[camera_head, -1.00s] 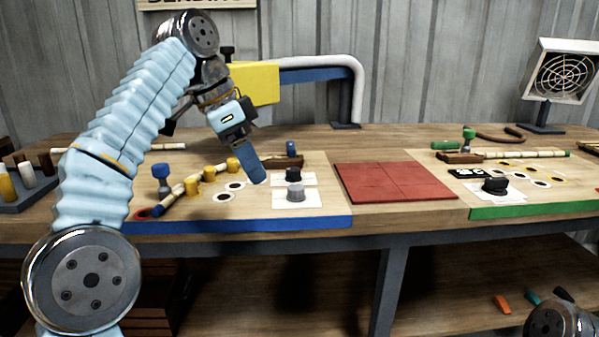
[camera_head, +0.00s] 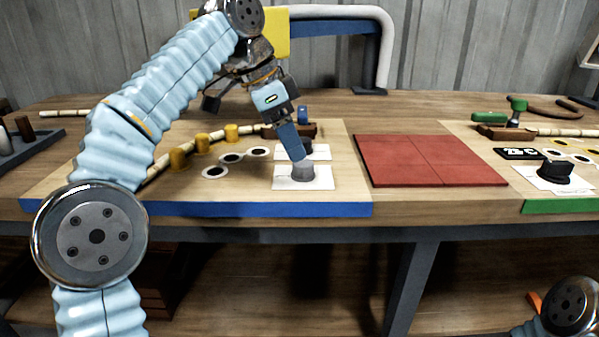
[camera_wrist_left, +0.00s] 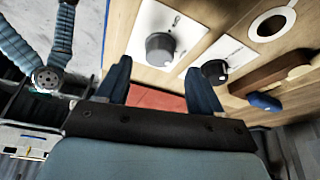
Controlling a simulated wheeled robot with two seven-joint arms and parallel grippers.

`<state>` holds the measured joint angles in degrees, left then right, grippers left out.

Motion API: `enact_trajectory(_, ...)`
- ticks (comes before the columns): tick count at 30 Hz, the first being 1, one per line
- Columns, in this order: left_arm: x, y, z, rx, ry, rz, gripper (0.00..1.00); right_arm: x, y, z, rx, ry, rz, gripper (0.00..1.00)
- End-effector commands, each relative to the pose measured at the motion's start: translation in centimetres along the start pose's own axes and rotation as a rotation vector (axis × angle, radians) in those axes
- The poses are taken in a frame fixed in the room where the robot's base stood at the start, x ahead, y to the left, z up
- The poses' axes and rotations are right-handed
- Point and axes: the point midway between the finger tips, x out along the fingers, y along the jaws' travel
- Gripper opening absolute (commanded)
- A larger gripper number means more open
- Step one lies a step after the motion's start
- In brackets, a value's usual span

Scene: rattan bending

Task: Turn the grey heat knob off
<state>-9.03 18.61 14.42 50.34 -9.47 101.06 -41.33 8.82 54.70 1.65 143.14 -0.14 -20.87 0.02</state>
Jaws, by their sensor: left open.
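The grey heat knob (camera_head: 303,172) stands on a white plate (camera_head: 290,184) near the blue front edge of the left board. A black knob (camera_head: 309,147) on its own plate is just behind it. My left gripper (camera_head: 293,150) points down just above and behind the grey knob, its tips overlapping it in the head view. In the left wrist view the gripper (camera_wrist_left: 158,84) is open, with nothing between its fingers. The grey knob (camera_wrist_left: 160,47) lies beyond the fingers, and the black knob (camera_wrist_left: 214,70) is near the right finger. I cannot tell whether anything touches. My right gripper is out of view.
A red mat (camera_head: 430,160) lies right of the knobs. A brown block with a blue handle (camera_head: 302,114) stands behind. Another black knob (camera_head: 555,171) is on the right board.

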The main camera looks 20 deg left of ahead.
Motion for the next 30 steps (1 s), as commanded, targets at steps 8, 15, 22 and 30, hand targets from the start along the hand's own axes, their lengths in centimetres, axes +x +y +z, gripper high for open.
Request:
enact_trajectory(8,4.5,0.0,0.1,-0.001,-0.001,0.000,0.67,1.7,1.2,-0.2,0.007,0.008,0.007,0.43)
enact_trajectory(15,5.2,0.0,0.0,-0.001,0.000,-0.001,0.67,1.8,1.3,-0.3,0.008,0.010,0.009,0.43)
enact_trajectory(22,5.1,0.0,0.0,-0.001,0.001,-0.001,0.54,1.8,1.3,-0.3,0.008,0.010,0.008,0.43)
enact_trajectory(30,5.1,0.0,0.0,-0.001,0.001,-0.001,0.13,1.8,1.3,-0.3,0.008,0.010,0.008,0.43)
